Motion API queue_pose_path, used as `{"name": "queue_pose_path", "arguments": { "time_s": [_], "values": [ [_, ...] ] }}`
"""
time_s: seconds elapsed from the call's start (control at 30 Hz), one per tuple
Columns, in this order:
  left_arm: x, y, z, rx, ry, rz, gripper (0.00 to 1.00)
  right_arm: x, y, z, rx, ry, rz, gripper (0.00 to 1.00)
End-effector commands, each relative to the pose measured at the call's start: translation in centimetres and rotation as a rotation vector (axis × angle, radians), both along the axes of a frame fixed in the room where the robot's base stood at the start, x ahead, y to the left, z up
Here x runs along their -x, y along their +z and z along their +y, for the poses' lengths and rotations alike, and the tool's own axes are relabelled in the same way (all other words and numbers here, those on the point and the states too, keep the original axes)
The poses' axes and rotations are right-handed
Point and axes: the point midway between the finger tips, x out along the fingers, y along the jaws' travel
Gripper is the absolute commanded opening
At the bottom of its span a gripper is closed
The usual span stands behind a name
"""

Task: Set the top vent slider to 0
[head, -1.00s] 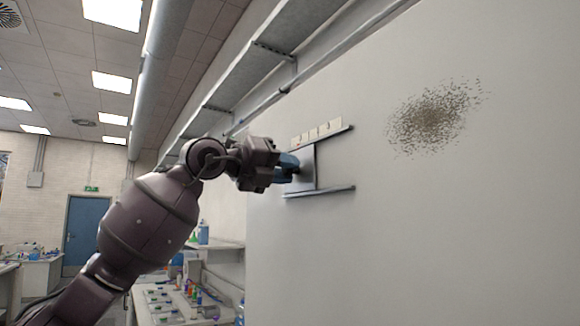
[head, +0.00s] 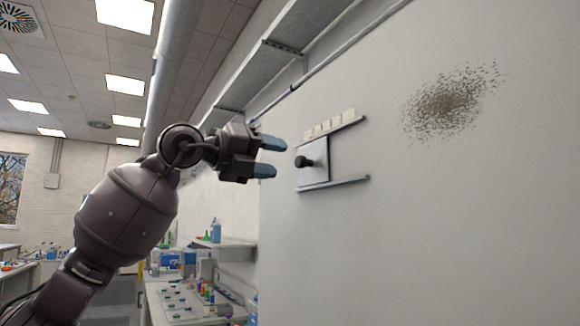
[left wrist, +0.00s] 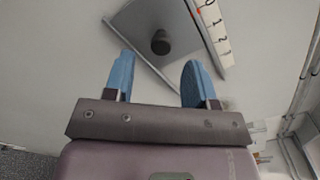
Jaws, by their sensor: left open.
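The vent slider is a grey square plate (head: 314,172) with a black round knob (head: 303,161), set between an upper and a lower rail on the white wall panel. The plate is at the left end of the rails. A pale scale strip (head: 329,123) runs above the upper rail; its marks are too small to read here. My left gripper (head: 268,157) is open and empty, left of the knob and apart from it. In the left wrist view the knob (left wrist: 161,42) shows beyond and between the two blue fingertips (left wrist: 160,72), with the scale (left wrist: 212,28) at upper right. My right gripper is not in view.
A dark speckled patch (head: 450,102) is on the wall to the right. A metal shelf (head: 262,77) and pipe run above the slider. A bench with bottles (head: 190,300) stands at lower left. The wall around the rails is clear.

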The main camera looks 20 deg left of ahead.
Motion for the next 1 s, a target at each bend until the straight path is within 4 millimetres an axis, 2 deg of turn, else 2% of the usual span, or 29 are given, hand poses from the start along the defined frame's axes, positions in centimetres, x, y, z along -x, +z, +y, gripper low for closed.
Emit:
{"name": "queue_pose_path", "arguments": {
  "time_s": [0.1,0.33,0.6,1.0],
  "values": [
    [1.6,-0.3,1.4,-0.002,0.003,0.001,0.51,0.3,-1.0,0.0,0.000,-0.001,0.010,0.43],
    [3.5,-0.1,2.8,0.000,0.001,0.001,0.51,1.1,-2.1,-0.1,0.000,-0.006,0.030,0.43],
    [3.9,0.0,3.1,0.000,0.001,0.001,0.51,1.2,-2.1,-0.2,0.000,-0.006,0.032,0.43],
    [3.9,0.0,3.0,-0.004,0.000,-0.003,0.51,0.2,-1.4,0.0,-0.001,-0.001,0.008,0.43]
  ]
}}
